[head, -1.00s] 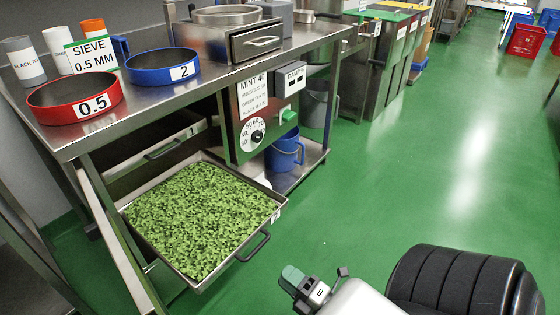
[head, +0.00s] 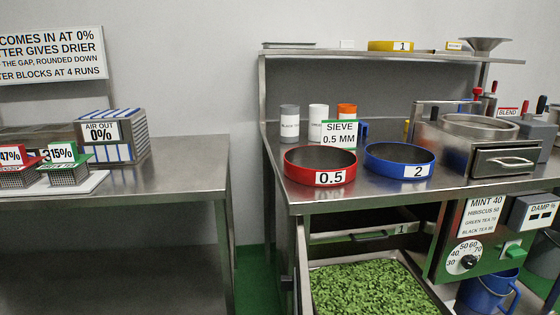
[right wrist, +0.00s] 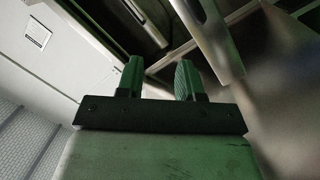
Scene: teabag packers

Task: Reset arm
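My right gripper (right wrist: 157,78) shows in the right wrist view, its two green fingers apart with nothing seen between them. Neither gripper shows in the head view, and my left gripper is in no view now. In the head view, an open tray of green leaf (head: 372,288) sits low under the steel bench (head: 460,191). On the bench stand the red 0.5 sieve (head: 321,166) and the blue 2 sieve (head: 399,161).
A second steel table (head: 200,180) at the left bears an air-out box (head: 112,135) and small labelled blocks. A gap with green floor (head: 250,285) lies between the tables. A blue bucket (head: 488,290) stands under the bench at right.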

